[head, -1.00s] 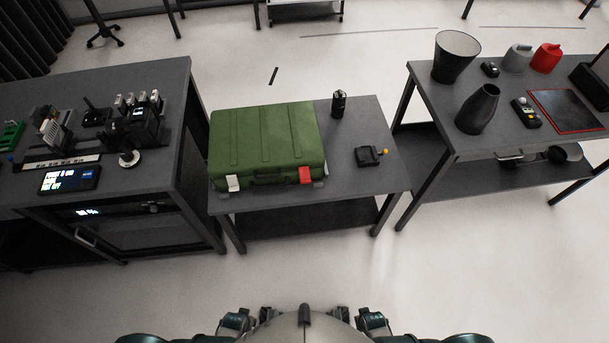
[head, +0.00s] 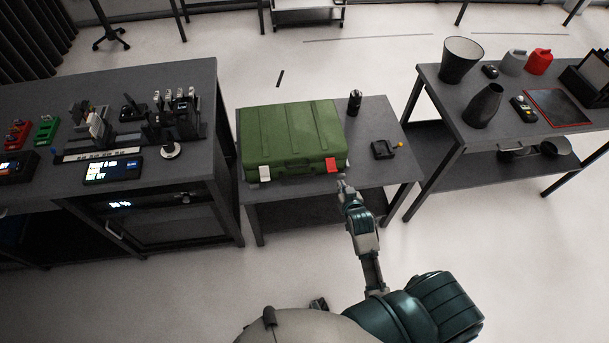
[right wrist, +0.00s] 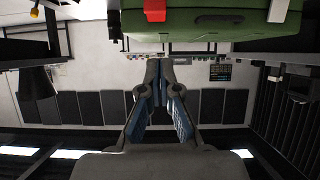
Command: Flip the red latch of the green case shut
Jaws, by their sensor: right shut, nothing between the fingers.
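The green case (head: 290,132) lies closed on the middle table. Its red latch (head: 332,165) is on the front face at the right end. I cannot tell how far the latch stands out from the case. A white latch (head: 265,173) is at the left end of the same face. My right gripper (head: 342,184) is in front of the case, just below and right of the red latch, apart from it. In the right wrist view the fingers (right wrist: 163,65) are together and empty, with the red latch (right wrist: 154,10) at the top edge. My left gripper is not in view.
A cluttered bench (head: 200,70) is at left, another table (head: 430,85) at right. Free floor lies in front.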

